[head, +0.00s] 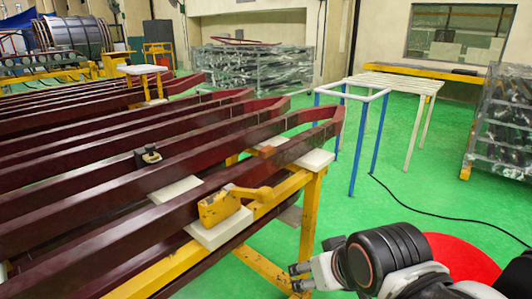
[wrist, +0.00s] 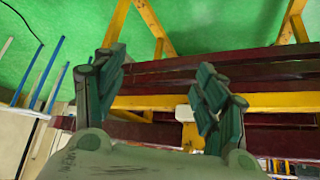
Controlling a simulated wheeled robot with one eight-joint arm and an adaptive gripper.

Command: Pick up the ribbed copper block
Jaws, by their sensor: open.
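A small copper-brown block (head: 267,151) sits near the right end of the dark red bars, by a white pad; it is too small to make out ribs. I cannot pick it out in the wrist view.
Long dark red bars (head: 110,170) rest on a yellow frame (head: 310,215) with white pads (head: 220,232). Blue-legged and white stands (head: 375,135) are behind.

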